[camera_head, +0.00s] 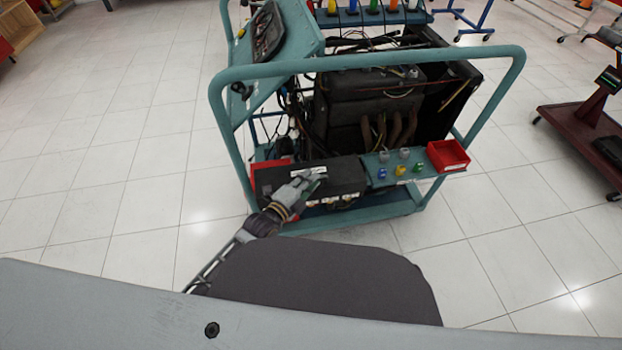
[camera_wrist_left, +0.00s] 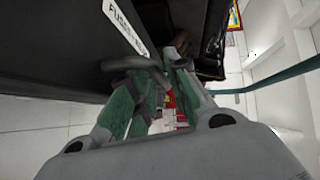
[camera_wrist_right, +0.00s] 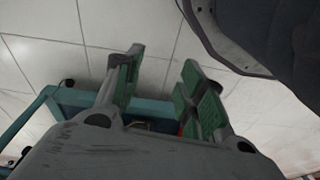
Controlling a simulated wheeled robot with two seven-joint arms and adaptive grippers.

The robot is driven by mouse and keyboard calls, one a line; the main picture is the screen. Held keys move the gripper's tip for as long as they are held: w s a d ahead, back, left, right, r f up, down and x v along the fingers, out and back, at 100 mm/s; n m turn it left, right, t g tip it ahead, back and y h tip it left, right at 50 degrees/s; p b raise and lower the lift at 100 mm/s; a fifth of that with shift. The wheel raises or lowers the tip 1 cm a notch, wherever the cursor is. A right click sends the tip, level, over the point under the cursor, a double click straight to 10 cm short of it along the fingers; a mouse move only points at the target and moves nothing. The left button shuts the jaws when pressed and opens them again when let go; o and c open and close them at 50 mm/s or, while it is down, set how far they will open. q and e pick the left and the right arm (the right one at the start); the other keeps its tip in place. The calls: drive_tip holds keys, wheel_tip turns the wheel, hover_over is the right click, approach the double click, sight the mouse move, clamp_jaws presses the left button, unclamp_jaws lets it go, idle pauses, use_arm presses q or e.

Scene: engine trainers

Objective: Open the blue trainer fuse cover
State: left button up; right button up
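The blue-green engine trainer (camera_head: 232,90) stands ahead of me. Its black fuse box cover (camera_head: 345,177) is low on the near side and looks closed; a white label shows on it. In the left wrist view the cover (camera_wrist_left: 60,45) fills the upper left, with a dark curved handle (camera_wrist_left: 130,64) at the fingertips. My left gripper (camera_head: 312,183) is at the cover's front, its fingers (camera_wrist_left: 160,72) partly closed around the handle's end. Whether they press on it is unclear. My right gripper (camera_wrist_right: 163,60) is open and empty in its wrist view, and out of the head view.
A red bin (camera_head: 448,155) and a small shelf with coloured caps (camera_head: 400,170) are right of the fuse box. A teal rail (camera_head: 370,62) arches above it. A dark red stand (camera_head: 580,130) is at the far right. The tiled floor at left is clear.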

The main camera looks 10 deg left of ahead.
use_arm(q)
drive_tip(key=shift+w+d+f, duration=0.1)
drive_tip(key=shift+w+d, duration=0.2)
drive_tip(key=shift+w, duration=0.2)
use_arm(e)
drive_tip(key=shift+w+a+r, duration=0.15)
drive_tip(key=shift+w+r, duration=0.2)
drive_tip(key=shift+r, duration=0.45)
use_arm(q)
drive_tip(key=shift+c, duration=0.3)
clamp_jaws()
use_arm(e)
drive_tip(key=shift+s+f, duration=0.15)
drive_tip(key=shift+f, duration=0.05)
